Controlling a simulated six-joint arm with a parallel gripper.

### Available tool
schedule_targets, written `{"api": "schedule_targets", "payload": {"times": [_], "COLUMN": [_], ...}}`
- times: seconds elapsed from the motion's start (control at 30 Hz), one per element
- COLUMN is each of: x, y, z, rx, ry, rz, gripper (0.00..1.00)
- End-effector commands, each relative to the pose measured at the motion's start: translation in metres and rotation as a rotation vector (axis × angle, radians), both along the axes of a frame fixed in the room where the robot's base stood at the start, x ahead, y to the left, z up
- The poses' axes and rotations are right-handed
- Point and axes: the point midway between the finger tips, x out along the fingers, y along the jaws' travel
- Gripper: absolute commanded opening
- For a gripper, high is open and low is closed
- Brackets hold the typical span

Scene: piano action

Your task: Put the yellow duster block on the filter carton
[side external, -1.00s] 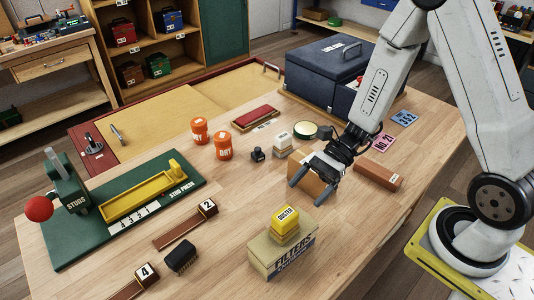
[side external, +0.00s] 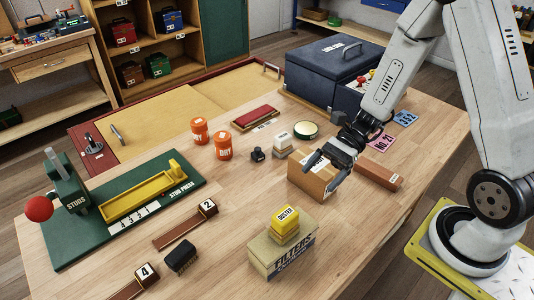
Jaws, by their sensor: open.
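The yellow duster block (side external: 285,219) sits on top of the filter carton (side external: 282,253) near the front of the bench. It has a yellow upper part marked DUSTER and a pale lower part that rests on the carton's top. My gripper (side external: 323,174) is behind and to the right of the duster, clear of it, over a small brown cardboard box (side external: 308,182). I cannot tell whether the fingers touch the brown box.
A brown bar-shaped block (side external: 378,176) lies right of my gripper. Left of it stand a white-labelled block (side external: 283,143), a small dark bottle (side external: 257,155) and two orange jars (side external: 223,146). The green stud press (side external: 130,205) is at left. Bare bench lies around the carton.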

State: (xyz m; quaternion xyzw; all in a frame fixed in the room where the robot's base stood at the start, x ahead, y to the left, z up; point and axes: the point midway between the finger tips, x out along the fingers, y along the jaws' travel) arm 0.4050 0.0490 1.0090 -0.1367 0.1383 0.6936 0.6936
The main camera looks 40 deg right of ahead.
Motion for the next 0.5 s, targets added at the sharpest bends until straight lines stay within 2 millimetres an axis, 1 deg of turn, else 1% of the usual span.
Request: {"api": "schedule_targets", "payload": {"times": [0.13, 0.27, 0.37, 0.5], "x": [-0.001, -0.008, -0.018, -0.036], "y": [0.001, 0.002, 0.002, -0.002], "z": [0.0, -0.002, -0.004, -0.008], "rx": [-0.009, -0.059, -0.138, -0.301], "ry": [-0.004, -0.027, -0.066, -0.165], "rz": [0.01, 0.063, 0.148, 0.326], "gripper": [0.91, 0.91, 0.91, 0.91]}}
